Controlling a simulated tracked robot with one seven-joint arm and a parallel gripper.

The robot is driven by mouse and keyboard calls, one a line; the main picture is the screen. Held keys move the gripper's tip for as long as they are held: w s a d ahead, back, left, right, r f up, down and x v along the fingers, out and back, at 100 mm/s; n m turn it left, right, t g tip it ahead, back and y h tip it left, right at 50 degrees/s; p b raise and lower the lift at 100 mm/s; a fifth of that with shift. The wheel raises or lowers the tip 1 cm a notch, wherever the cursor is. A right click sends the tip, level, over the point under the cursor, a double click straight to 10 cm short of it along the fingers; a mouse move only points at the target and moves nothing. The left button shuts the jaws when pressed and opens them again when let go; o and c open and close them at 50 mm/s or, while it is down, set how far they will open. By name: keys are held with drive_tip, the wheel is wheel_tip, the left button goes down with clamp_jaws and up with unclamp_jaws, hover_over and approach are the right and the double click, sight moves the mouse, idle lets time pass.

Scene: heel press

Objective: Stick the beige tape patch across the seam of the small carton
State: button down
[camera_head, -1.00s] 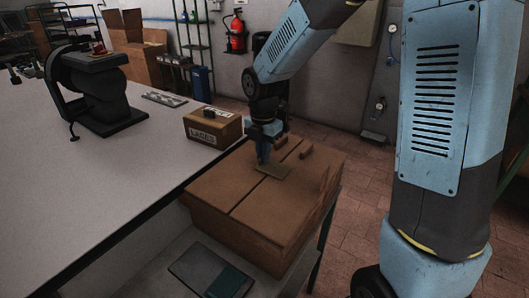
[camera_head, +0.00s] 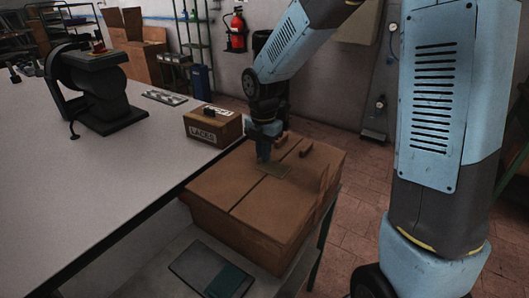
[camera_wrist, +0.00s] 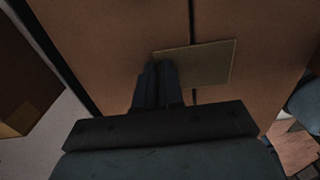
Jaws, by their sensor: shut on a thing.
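The small carton (camera_head: 230,190) is brown and closed, with a dark seam running along its top. The beige tape patch (camera_head: 274,170) is at its far part, spanning the seam. In the wrist view the patch (camera_wrist: 208,62) extends to both sides of the seam (camera_wrist: 191,18), over the carton top (camera_wrist: 120,35). My gripper (camera_head: 263,159) points down at the patch's left end. Its fingers (camera_wrist: 159,68) are together on the patch's left edge in the wrist view. I cannot tell whether the patch's whole underside touches the carton.
A box marked LACES (camera_head: 213,127) stands on the grey bench (camera_head: 95,190) behind the carton. A grey-and-green flat item (camera_head: 212,270) lies on the lower surface in front. A dark machine (camera_head: 100,95) stands on the bench.

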drive_tip(key=c, duration=0.7)
unclamp_jaws()
drive_tip(key=shift+r, duration=3.5)
drive_tip(key=s+d+r+m+t, duration=0.2)
drive_tip(key=s+d+r+m, duration=0.4)
drive_tip(key=m, duration=0.8)
drive_tip(key=s+d+r+m+t, duration=0.3)
drive_tip(key=s+d+r+m, duration=0.3)
drive_tip(key=s+d+m, duration=0.7)
drive_tip(key=shift+s+m+t, duration=0.3)
drive_tip(key=shift+s+m, duration=0.4)
